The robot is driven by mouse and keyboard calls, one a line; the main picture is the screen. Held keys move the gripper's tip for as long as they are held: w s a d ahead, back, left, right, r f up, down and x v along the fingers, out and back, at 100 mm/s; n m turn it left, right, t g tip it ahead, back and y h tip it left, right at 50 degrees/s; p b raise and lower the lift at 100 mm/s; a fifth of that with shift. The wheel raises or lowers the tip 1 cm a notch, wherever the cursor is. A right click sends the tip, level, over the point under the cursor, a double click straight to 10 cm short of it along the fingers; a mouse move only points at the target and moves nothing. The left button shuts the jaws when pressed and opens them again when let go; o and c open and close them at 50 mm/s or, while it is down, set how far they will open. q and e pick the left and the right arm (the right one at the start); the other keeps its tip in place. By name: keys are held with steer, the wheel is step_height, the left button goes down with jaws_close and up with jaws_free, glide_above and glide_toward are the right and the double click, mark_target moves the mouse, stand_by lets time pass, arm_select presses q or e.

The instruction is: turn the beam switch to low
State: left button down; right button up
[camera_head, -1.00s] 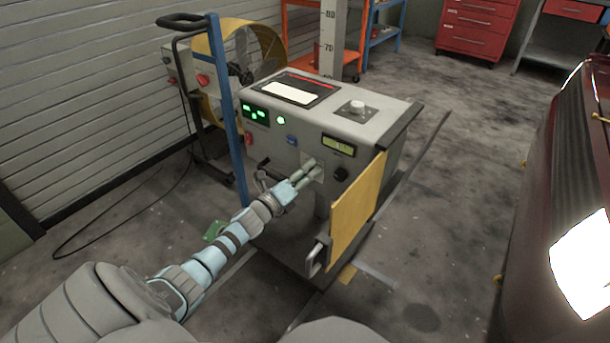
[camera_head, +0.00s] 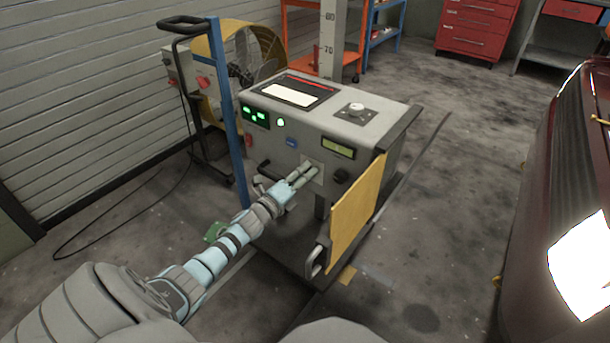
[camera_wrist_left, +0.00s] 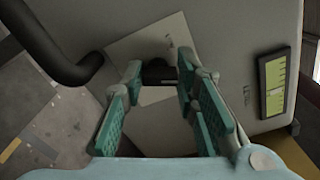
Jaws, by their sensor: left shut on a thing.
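The beam switch is a small dark knob (camera_wrist_left: 158,76) on a pale square plate on the front of the grey machine (camera_head: 374,122). The plate also shows in the head view (camera_head: 319,176). My left gripper (camera_head: 311,168) reaches the plate from the lower left. The fingers hide most of the knob in the head view. The markings on the plate are too small to read. My right gripper is not in view.
A black bar handle (camera_wrist_left: 70,70) sticks out beside the plate. A yellow panel (camera_head: 357,212) stands at the machine's right front. A blue post (camera_head: 231,120) rises at its left.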

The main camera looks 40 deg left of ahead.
arm_select(q)
steer(key=n+p, duration=0.2)
steer(key=n, duration=1.1)
steer(key=shift+f+p, duration=0.1)
steer(key=shift+p, duration=0.2)
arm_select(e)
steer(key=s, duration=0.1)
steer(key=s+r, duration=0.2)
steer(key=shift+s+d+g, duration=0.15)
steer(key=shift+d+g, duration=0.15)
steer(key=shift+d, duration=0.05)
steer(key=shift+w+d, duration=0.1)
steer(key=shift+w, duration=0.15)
arm_select(q)
steer(key=c, duration=1.4)
jaws_free()
steer(key=shift+c, duration=0.2)
steer(key=shift+o, duration=0.8)
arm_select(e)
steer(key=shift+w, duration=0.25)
